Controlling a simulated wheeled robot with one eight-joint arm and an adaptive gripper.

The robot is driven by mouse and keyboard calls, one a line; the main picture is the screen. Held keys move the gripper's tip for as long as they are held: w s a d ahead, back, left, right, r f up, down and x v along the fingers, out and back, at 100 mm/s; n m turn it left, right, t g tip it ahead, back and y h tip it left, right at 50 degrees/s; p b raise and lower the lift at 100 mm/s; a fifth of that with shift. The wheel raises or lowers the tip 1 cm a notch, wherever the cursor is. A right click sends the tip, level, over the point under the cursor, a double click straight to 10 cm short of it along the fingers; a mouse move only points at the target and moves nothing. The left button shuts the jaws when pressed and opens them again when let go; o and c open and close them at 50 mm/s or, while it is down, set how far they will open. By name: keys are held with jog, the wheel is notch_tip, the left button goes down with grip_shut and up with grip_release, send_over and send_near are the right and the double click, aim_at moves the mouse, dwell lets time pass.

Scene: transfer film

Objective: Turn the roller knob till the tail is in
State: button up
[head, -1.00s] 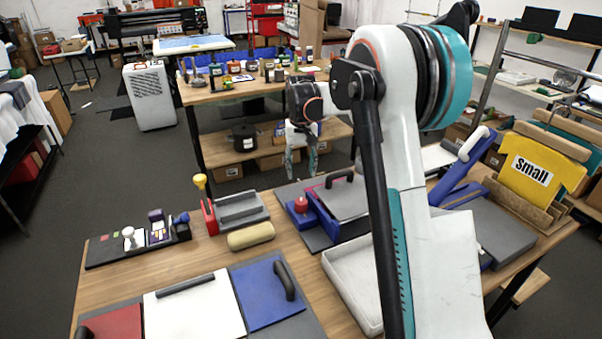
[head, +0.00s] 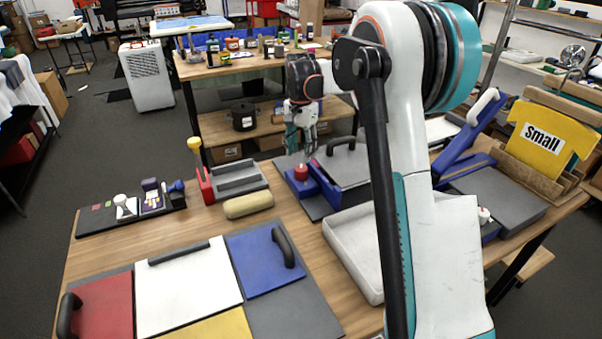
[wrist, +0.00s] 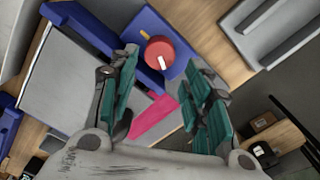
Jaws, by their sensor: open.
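The roller knob (head: 301,173) is red with a white mark on top. It stands on a blue block at the left end of a grey-topped blue machine (head: 347,164). In the wrist view the knob (wrist: 160,53) shows between my fingers, and a yellow mark lies beside it on the blue. A pink strip, seemingly the film tail (wrist: 154,118), lies beside the blue bar, partly behind my fingers. My gripper (head: 301,148) is open and empty above the knob; its teal fingers also show in the wrist view (wrist: 162,62). I see no contact with the knob.
A red post with a yellow top (head: 198,168) and a grey holder (head: 238,180) stand left of the machine. A beige roll (head: 248,205) lies in front. A white tray (head: 350,250) is partly behind my arm. Bare wood lies between these.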

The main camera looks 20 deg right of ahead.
aim_at(301, 168)
notch_tip(301, 168, down, 8)
jog(key=shift+r+b, duration=0.1)
jog(key=shift+b, duration=0.9)
jog(key=c, duration=0.8)
